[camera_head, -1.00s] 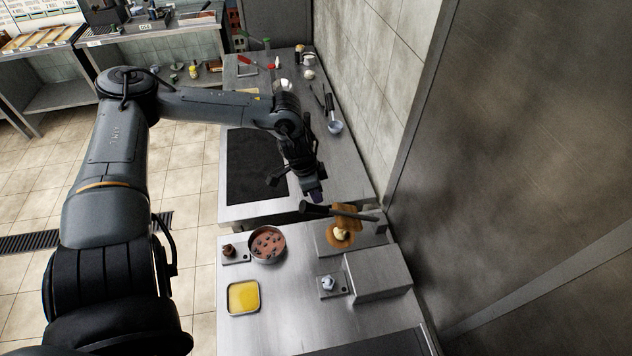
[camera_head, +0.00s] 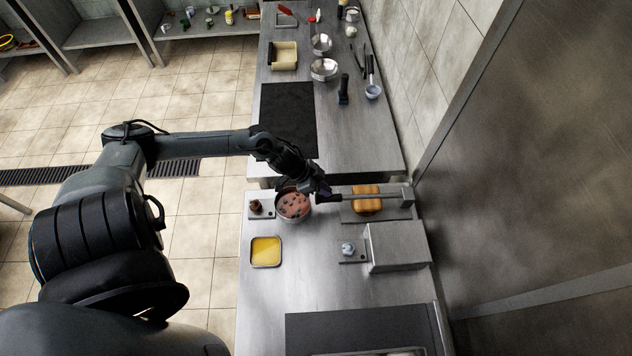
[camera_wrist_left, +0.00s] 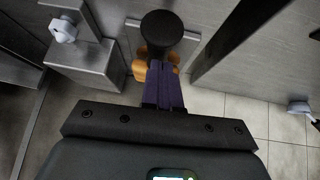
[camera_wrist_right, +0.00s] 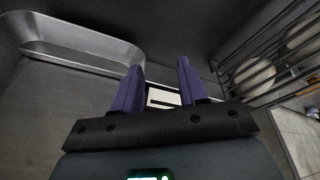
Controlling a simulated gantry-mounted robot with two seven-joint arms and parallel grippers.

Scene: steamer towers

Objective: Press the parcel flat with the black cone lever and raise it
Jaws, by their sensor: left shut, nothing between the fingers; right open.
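The golden-brown parcel (camera_head: 367,206) sits on a grey plate at the right of the counter, with the press's lever bar (camera_head: 388,192) lying level across it. The lever's black cone handle (camera_head: 329,198) points left, and its other end meets a metal post (camera_head: 408,196). My left gripper (camera_head: 321,190) is shut and empty at the handle. In the left wrist view the purple fingertips (camera_wrist_left: 160,66) are together just below the round black handle end (camera_wrist_left: 161,28); I cannot tell whether they touch. Parts of the parcel (camera_wrist_left: 140,68) show behind them. My right gripper (camera_wrist_right: 160,80) is open and empty.
A round pan of pinkish filling (camera_head: 293,206) stands just left of the handle, with a yellow tray (camera_head: 266,251) in front. A grey box (camera_head: 398,246) and a small knob unit (camera_head: 348,249) stand nearer. A metal rack (camera_wrist_right: 265,70) is near my right gripper.

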